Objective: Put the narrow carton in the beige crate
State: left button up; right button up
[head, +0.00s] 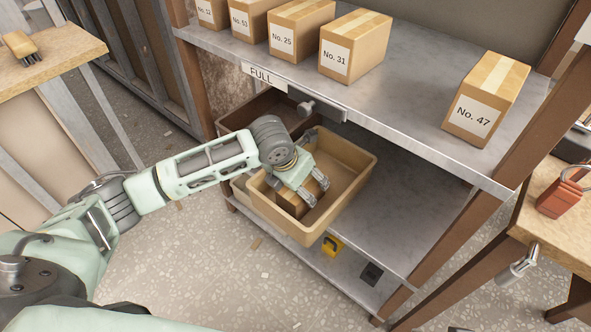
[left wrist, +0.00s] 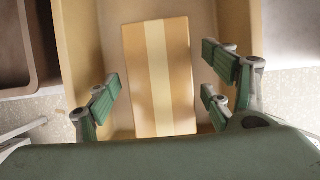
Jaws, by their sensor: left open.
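The narrow carton (left wrist: 140,80) is a small cardboard box with a pale tape stripe. It lies inside the beige crate (head: 349,190), and in the head view the carton (head: 290,203) is partly hidden by my gripper. The crate stands on the lower shelf and its rim shows around the carton in the left wrist view (left wrist: 72,40). My left gripper (head: 313,195) is over the crate. Its fingers (left wrist: 163,92) are open, spread to either side of the carton's near end and apart from it. My right gripper is not in view.
Several numbered cartons stand on the upper shelf (head: 400,95), with No. 47 (head: 487,98) alone at the right. A dark brown crate (head: 262,108) sits behind the beige one. A yellow object (head: 332,245) lies on the bottom shelf.

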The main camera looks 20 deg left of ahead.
pick_arm(q)
jog(key=p+v, duration=0.1)
jog(key=v, duration=0.5)
jog(key=shift+r+p, duration=0.2)
jog(key=shift+p, duration=0.1)
